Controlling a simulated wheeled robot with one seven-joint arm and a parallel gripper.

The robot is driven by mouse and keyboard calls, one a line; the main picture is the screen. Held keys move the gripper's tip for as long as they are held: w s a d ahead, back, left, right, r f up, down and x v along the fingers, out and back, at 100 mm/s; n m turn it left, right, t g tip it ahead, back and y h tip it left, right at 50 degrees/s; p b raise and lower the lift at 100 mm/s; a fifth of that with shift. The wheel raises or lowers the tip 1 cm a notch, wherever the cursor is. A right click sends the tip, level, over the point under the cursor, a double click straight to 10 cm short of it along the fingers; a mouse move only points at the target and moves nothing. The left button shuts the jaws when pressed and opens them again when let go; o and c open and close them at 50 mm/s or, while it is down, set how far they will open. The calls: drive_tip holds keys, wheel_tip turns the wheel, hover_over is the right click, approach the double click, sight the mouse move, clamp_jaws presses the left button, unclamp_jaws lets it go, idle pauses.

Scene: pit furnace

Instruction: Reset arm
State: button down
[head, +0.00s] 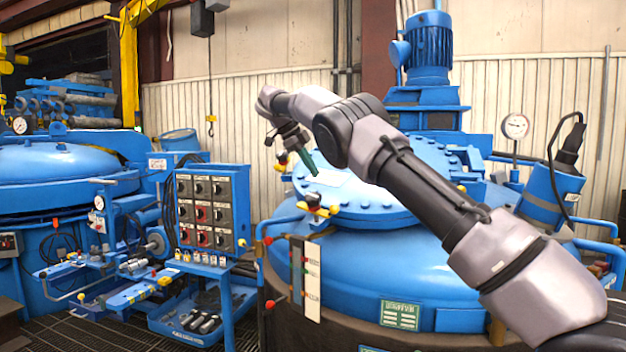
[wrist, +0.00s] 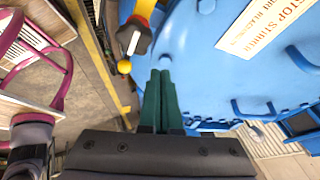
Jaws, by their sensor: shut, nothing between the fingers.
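My arm reaches up from the lower right of the head view and bends back toward the left. My gripper (head: 309,168) hangs at its end in front of the blue furnace lid (head: 375,205). In the wrist view the two green fingers of my gripper (wrist: 160,75) lie together with nothing between them. The wrist view looks onto a blue surface (wrist: 205,70) with a white label reading in part "STOP STIRRER" (wrist: 270,25). A yellow part with a dark knob (wrist: 135,38) is just beyond the fingertips; I cannot tell the exact gap.
A control panel with switches (head: 207,210) stands left of the furnace. A blue motor (head: 428,50) rises behind the lid. Another blue furnace (head: 55,170) is at far left. Open air lies above the panel.

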drive_tip(key=s+d+r+n+y, duration=0.2)
drive_tip(key=s+d+r+n, duration=0.15)
drive_tip(key=d, duration=0.65)
drive_tip(key=s+d+r+n+y, duration=0.2)
drive_tip(key=d+r, duration=0.3)
drive_tip(key=d, duration=0.5)
drive_tip(key=s+d+r+n+y, duration=0.25)
drive_tip(key=s+d+n, duration=0.35)
drive_tip(key=s, duration=0.6)
drive_tip(key=s+d+f+n+t, duration=0.1)
drive_tip(key=s+f, duration=0.4)
drive_tip(key=s, duration=0.6)
drive_tip(key=s+d+f+n+t+y, duration=0.1)
drive_tip(key=s+f+n+t, duration=0.2)
drive_tip(key=s, duration=0.8)
wheel_tip(320, 180, down, 2)
drive_tip(key=n, duration=0.3)
drive_tip(key=shift+s+d+f+t, duration=0.25)
drive_tip(key=shift+s+d+t, duration=0.05)
drive_tip(key=shift+s, duration=0.05)
drive_tip(key=shift+y, duration=0.25)
